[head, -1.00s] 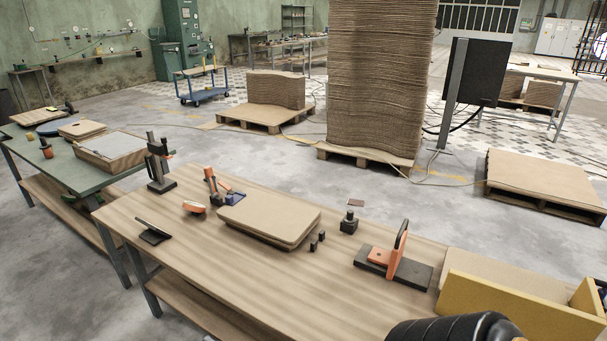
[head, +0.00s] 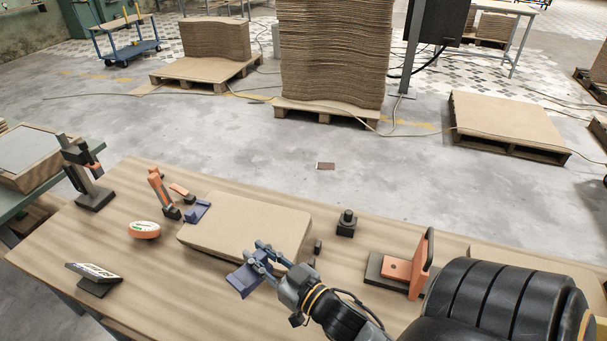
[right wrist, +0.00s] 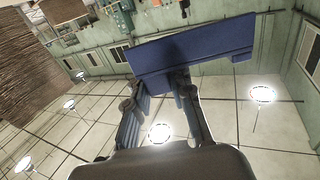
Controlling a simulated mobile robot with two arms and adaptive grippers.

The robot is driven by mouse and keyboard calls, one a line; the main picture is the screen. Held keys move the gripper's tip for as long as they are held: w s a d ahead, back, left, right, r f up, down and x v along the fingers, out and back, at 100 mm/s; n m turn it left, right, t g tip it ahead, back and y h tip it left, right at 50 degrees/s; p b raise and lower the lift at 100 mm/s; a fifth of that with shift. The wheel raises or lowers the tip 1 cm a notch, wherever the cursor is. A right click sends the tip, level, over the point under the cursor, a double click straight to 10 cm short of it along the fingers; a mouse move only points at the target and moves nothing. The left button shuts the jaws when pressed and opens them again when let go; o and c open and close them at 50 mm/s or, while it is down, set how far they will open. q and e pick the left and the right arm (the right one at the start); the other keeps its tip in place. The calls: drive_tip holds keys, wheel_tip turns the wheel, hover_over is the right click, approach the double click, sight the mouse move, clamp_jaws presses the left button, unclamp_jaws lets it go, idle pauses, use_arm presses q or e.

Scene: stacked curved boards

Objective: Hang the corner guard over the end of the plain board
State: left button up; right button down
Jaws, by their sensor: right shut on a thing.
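A pale tan board or stack of boards (head: 265,222) with rounded corners lies on the wooden workbench; how many layers it has is hard to tell. My right gripper (head: 262,256) is shut on a blue corner guard (head: 243,280), at the front edge of the board in the head view. Whether the guard touches the board is not clear. In the right wrist view the guard (right wrist: 190,52) sits across the fingertips. A second blue piece (head: 197,211) is at the board's left end. My left gripper is out of view.
An orange upright tool (head: 160,190) and a white-and-orange round item (head: 144,230) stand left of the board. A black post (head: 346,224) and an orange bracket on a dark base (head: 397,270) stand to its right. A dark stand (head: 93,271) is at front left.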

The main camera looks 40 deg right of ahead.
drive_tip(key=w+d+f+n+y, duration=0.1)
drive_tip(key=w+d+y, duration=0.1)
drive_tip(key=w+d, duration=0.2)
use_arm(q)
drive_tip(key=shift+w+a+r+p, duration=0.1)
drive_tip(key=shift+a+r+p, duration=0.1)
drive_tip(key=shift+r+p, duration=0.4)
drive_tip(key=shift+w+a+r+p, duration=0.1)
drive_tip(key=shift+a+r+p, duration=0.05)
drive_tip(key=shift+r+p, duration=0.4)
use_arm(e)
drive_tip(key=n+g+y, duration=0.2)
drive_tip(key=n+y, duration=0.2)
drive_tip(key=y, duration=0.1)
hover_over(301, 231)
drive_tip(key=shift+f, duration=1.4)
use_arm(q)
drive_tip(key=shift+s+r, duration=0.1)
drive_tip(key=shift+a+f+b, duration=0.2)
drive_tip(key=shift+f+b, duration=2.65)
use_arm(e)
drive_tip(key=shift+f, duration=3.95)
use_arm(q)
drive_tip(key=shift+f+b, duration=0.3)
drive_tip(key=shift+b, duration=0.05)
use_arm(e)
drive_tip(key=shift+f, duration=0.45)
